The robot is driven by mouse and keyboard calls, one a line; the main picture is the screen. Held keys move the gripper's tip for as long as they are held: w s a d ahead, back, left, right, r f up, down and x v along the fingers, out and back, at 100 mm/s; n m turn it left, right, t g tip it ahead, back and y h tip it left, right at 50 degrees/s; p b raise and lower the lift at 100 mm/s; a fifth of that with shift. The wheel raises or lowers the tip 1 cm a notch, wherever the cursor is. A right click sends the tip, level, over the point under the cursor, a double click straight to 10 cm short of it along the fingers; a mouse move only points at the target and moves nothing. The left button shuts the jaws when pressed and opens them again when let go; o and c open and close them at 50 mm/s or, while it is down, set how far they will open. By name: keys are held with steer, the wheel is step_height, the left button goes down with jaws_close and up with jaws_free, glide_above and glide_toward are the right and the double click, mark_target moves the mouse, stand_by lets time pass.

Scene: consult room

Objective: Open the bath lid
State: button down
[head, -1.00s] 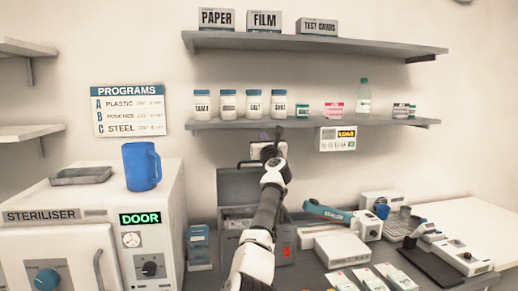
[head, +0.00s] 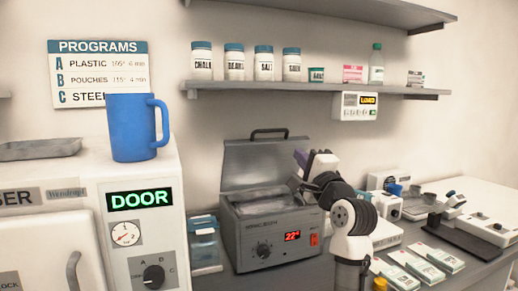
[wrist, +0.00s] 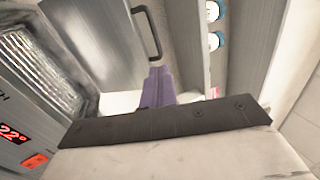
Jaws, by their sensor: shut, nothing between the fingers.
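The bath (head: 270,235) is a grey box with a red display and a dial, standing on the counter. Its lid (head: 262,163) stands raised at the back, tilted up, with a dark handle (head: 270,133) on top. The basin inside shows pale and open. In the wrist view the lid (wrist: 95,40) and its handle (wrist: 148,33) appear at the upper left, beside the lit basin (wrist: 38,65). My gripper (head: 304,160) is to the right of the lid, apart from the handle. Its purple fingers (wrist: 157,88) look closed and empty.
The steriliser (head: 90,215) with a blue mug (head: 131,127) on top stands to the left. A shelf (head: 310,88) with jars runs above the bath. A wall box (head: 355,106) hangs below it. Trays and instruments crowd the counter at right.

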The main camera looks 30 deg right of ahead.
steer(key=a+f, duration=0.1)
steer(key=p, duration=0.5)
glide_toward(271, 132)
steer(key=shift+n, duration=0.4)
steer(key=x, duration=0.6)
steer(key=shift+s, duration=0.1)
steer(key=shift+w+d+r, duration=0.1)
steer(key=shift+w+d, duration=0.05)
steer(key=shift+w, duration=0.35)
